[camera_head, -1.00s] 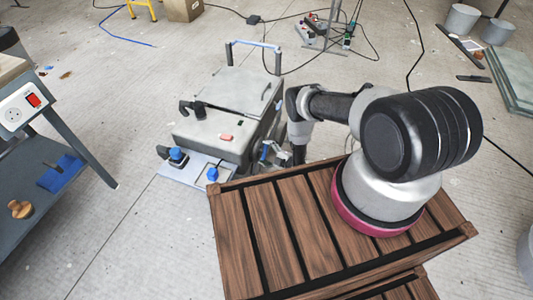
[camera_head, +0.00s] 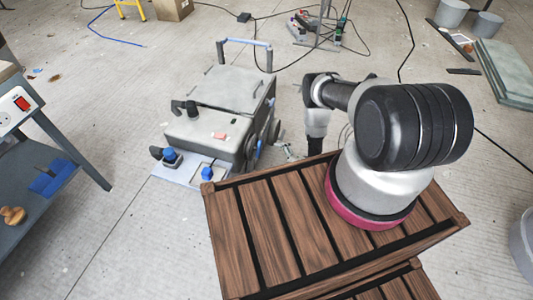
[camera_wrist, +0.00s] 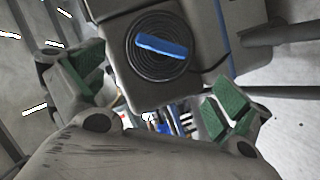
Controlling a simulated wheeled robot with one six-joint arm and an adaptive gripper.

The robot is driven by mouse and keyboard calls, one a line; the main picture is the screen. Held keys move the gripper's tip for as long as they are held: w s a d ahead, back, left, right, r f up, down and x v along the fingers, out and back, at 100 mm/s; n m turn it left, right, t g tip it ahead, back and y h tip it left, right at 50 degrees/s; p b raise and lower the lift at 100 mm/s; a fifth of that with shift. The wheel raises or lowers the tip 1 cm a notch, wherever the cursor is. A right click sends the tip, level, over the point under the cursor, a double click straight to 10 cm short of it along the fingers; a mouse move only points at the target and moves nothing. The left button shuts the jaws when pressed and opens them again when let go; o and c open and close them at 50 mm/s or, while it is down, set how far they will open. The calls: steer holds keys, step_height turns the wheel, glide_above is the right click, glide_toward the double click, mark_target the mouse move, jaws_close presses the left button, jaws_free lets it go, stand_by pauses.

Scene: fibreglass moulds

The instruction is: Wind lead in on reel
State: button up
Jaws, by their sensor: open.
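A dark round reel (camera_wrist: 176,66) with coiled lead and a blue crank bar (camera_wrist: 162,46) sits on the side of a grey machine (camera_wrist: 113,45) in the wrist view. In the head view the machine (camera_head: 204,128) stands on the floor left of my crate, and the reel's face is mostly turned away. My gripper (camera_wrist: 155,92) is open and empty, its green-padded fingers spread below the reel in the wrist view, apart from the crank. My gripper also shows small beside the machine's right side in the head view (camera_head: 288,152).
A grey bench (camera_head: 60,200) with a socket box (camera_head: 17,108) stands at the left. Black cables (camera_head: 408,45) and a blue lead (camera_head: 100,30) lie on the floor. Grey slabs (camera_head: 505,75) and buckets (camera_head: 487,24) are at the upper right. Floor between bench and machine is clear.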

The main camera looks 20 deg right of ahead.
steer(key=v, duration=0.2)
steer(key=shift+s+d, duration=0.2)
steer(key=shift+s, duration=0.1)
